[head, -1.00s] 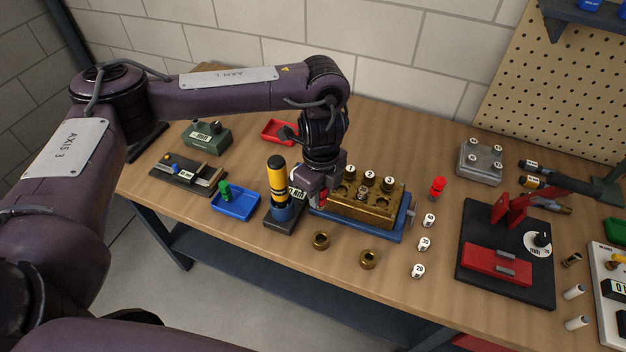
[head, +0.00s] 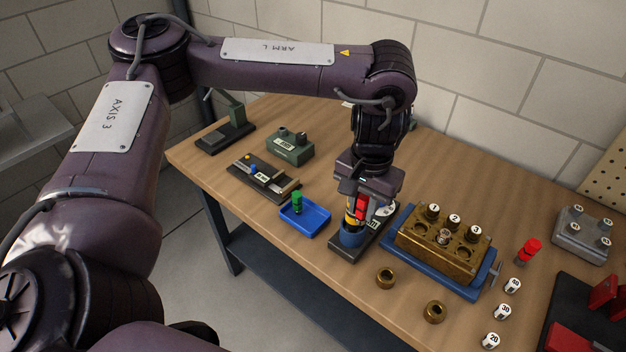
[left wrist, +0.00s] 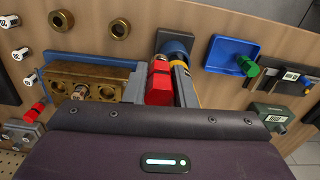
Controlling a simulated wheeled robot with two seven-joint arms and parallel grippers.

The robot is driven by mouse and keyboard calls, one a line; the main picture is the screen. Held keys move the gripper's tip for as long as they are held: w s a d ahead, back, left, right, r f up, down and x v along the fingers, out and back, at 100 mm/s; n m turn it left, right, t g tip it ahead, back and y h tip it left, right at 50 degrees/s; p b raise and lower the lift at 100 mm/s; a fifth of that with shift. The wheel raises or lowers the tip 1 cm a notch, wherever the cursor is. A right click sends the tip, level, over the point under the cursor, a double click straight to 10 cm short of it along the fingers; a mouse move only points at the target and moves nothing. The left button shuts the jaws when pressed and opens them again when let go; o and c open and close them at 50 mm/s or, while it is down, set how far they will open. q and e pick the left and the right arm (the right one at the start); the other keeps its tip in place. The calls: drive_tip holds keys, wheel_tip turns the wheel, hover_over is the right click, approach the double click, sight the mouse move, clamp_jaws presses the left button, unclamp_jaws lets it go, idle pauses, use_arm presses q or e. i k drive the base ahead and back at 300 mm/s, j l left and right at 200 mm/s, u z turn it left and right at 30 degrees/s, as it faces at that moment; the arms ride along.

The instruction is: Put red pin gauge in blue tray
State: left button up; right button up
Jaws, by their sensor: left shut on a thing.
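My left gripper (head: 366,208) is shut on a red pin gauge (head: 361,207) and holds it above the bench. In the left wrist view the gauge (left wrist: 160,82) shows red between the fingers. The tray (left wrist: 228,66) also shows in the left wrist view. My right gripper is out of view.
A brass block (head: 440,255) with numbered plugs sits on a blue base right of the gripper. Two brass rings (head: 385,277) lie in front. Another red piece (head: 528,250) stands further right. A slide fixture (head: 262,176) and green box (head: 290,147) are behind the tray.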

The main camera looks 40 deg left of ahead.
sight(312, 222)
drive_tip(key=j+u, duration=0.6)
drive_tip(key=u, duration=0.2)
drive_tip(key=i+j+u, duration=0.1)
drive_tip(key=j+u, duration=0.2)
drive_tip(key=u, duration=0.15)
drive_tip(key=i+j+u, duration=0.1)
drive_tip(key=j+u, duration=0.15)
drive_tip(key=u, duration=0.15)
drive_tip(key=i+j+u, duration=0.15)
drive_tip(key=u, duration=0.25)
drive_tip(key=i+z, duration=0.1)
drive_tip(key=z, duration=0.4)
drive_tip(key=i+j+z, duration=0.1)
drive_tip(key=z, duration=0.35)
drive_tip(key=i+j+z, duration=0.1)
drive_tip(key=z, duration=0.4)
drive_tip(key=j+z, duration=0.25)
drive_tip(key=z, duration=0.2)
drive_tip(key=i+j+z, duration=0.1)
drive_tip(key=z, duration=0.4)
drive_tip(key=i+j+z, duration=0.25)
drive_tip(key=z, duration=0.15)
